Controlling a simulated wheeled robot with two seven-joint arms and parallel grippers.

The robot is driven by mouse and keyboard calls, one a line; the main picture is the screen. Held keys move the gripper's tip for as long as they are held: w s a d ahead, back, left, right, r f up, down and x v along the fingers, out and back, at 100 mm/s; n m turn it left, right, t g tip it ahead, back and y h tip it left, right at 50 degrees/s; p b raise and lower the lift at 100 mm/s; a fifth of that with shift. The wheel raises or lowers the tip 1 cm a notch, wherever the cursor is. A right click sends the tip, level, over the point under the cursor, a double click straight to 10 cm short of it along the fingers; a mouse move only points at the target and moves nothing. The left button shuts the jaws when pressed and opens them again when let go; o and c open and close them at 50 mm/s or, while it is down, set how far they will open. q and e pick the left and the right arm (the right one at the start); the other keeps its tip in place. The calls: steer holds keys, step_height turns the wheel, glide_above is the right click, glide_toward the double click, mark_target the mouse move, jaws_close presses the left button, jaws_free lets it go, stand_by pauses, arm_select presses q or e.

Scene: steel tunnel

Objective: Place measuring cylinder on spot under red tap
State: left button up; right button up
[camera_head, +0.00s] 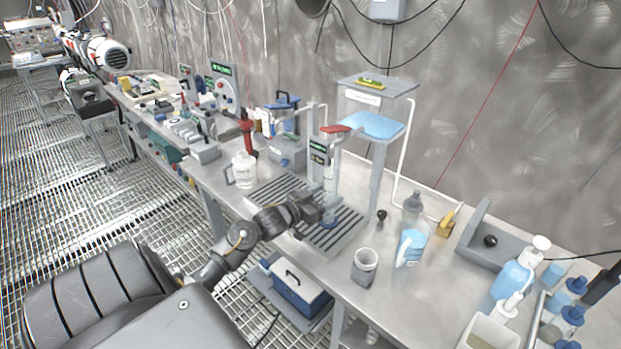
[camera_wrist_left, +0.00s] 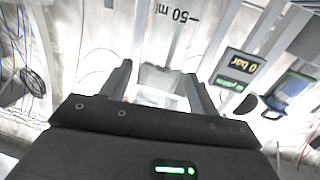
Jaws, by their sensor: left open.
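The clear measuring cylinder (camera_head: 330,182) stands upright on the slotted grey drain grate (camera_head: 345,237), below the red tap (camera_head: 335,129). My left gripper (camera_head: 318,208) reaches in from the left, low beside the cylinder. In the left wrist view the two fingers of my left gripper (camera_wrist_left: 160,90) are apart, and the cylinder with its "50 ml" mark (camera_wrist_left: 174,14) rises beyond and between them. I cannot tell whether either finger touches it. My right gripper is out of view.
A small display (camera_wrist_left: 238,70) reading "0 bar" is beside the cylinder. A shelf stand (camera_head: 378,125) rises behind.

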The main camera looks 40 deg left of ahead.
arm_select(q)
steer(key=s+a+b, duration=0.1)
steer(key=s, duration=0.9)
steer(key=shift+s+a, duration=0.15)
steer(key=shift+a, duration=0.05)
